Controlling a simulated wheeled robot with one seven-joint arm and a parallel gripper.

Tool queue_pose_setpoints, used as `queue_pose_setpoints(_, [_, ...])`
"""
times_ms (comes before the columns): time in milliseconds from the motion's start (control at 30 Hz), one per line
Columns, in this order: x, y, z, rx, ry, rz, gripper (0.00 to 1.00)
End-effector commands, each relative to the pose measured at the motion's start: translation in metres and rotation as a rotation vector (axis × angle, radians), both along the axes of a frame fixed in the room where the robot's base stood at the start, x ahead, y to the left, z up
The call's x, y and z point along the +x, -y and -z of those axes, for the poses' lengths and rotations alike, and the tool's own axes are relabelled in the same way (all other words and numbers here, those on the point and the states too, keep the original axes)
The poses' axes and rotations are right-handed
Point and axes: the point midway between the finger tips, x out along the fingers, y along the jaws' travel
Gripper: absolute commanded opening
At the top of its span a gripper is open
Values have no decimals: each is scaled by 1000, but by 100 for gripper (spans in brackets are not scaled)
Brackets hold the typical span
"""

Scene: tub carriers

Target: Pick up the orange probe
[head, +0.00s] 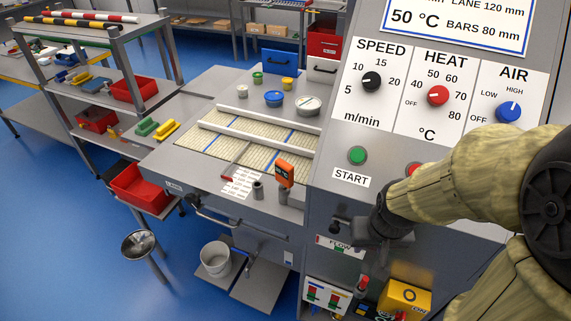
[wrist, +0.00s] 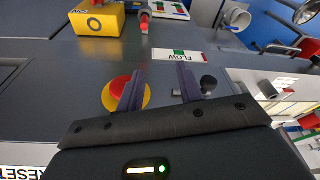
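The orange probe (head: 285,172), a small orange handheld body with a dark display, stands upright on the grey bench top, right of a white printed sheet (head: 241,183) and close to a dark grey cylinder (head: 258,190). Its lower end is hard to make out. My gripper (head: 345,230) is in front of the machine's grey front panel, lower and to the right of the probe, apart from it. In the wrist view my gripper (wrist: 160,80) has its two dark fingers spread with only the panel behind them. I cannot make out the probe in the wrist view.
The tall control panel (head: 440,100) stands right of the probe. The wrist view shows a red stop button (wrist: 120,88) and a dark knob (wrist: 208,83) near the fingers. A yellow box (head: 404,296) is below. A conveyor belt (head: 245,145) lies behind the probe.

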Motion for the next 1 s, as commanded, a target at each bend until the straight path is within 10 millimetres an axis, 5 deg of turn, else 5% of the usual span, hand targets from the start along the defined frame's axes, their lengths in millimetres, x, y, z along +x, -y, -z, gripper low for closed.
queue_pose_setpoints(367, [0, 0, 0, 0, 0, 0, 38])
queue_pose_setpoints(567, [8, -9, -12, 14, -11, 30, 76])
queue_pose_setpoints(1000, [52, -96, -89, 90, -130, 345, 76])
